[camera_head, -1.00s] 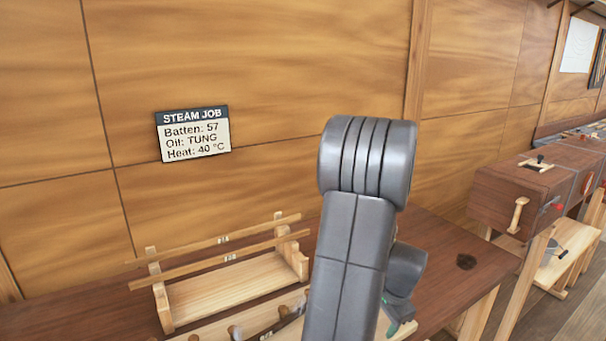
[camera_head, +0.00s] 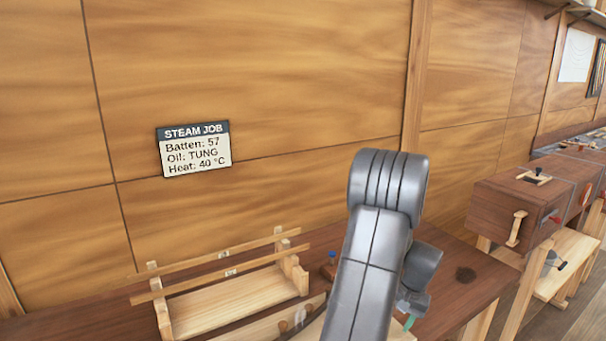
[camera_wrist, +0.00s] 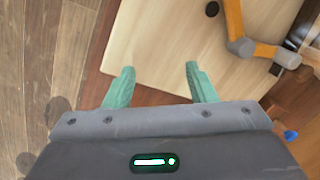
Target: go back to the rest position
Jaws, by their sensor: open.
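My gripper (camera_wrist: 160,84) shows in the wrist view with its two green fingers spread apart and nothing between them. It hangs above a pale wooden board (camera_wrist: 150,60) on the dark bench. In the head view my arm stands in the foreground right of centre and hides most of the gripper; only a bit of green finger shows low beside the arm.
A wooden rack (camera_head: 235,300) holding two long battens stands on the dark bench (camera_head: 465,262). A hammer-like tool (camera_wrist: 245,45) lies on the board. A steam job sign (camera_head: 195,150) hangs on the wall. A brown box (camera_head: 520,205) stands at the right.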

